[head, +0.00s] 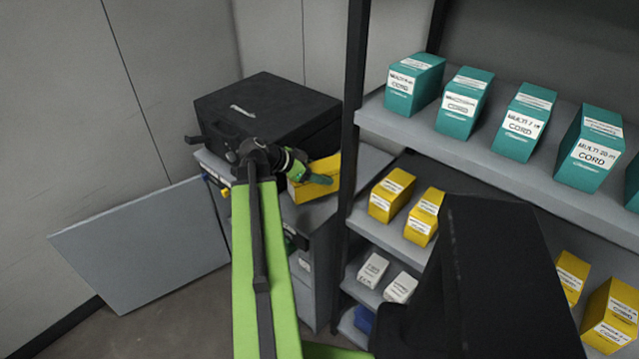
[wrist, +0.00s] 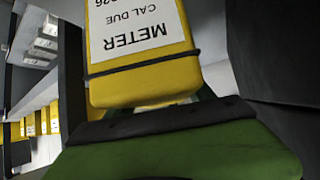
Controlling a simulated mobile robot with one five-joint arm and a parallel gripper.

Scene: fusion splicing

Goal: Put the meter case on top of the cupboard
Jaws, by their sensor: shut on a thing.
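The meter case (head: 318,188) is a yellow box at the front right of the cupboard top in the head view. In the wrist view the meter case (wrist: 145,75) fills the upper middle, with a white label reading METER, CAL DUE and a dark band around it. My gripper (head: 318,179) is shut on the meter case; its green end also shows in the wrist view (wrist: 160,112). The grey cupboard (head: 318,216) stands beneath the case. I cannot tell whether the case touches the cupboard top or hangs just above it. My arm hides part of the cupboard.
A large black case (head: 265,110) takes up the back of the cupboard top. A dark shelf post (head: 352,130) stands close to the right of the meter case. The shelf rack (head: 440,135) holds teal and yellow boxes. A grey panel (head: 140,245) leans at the left wall.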

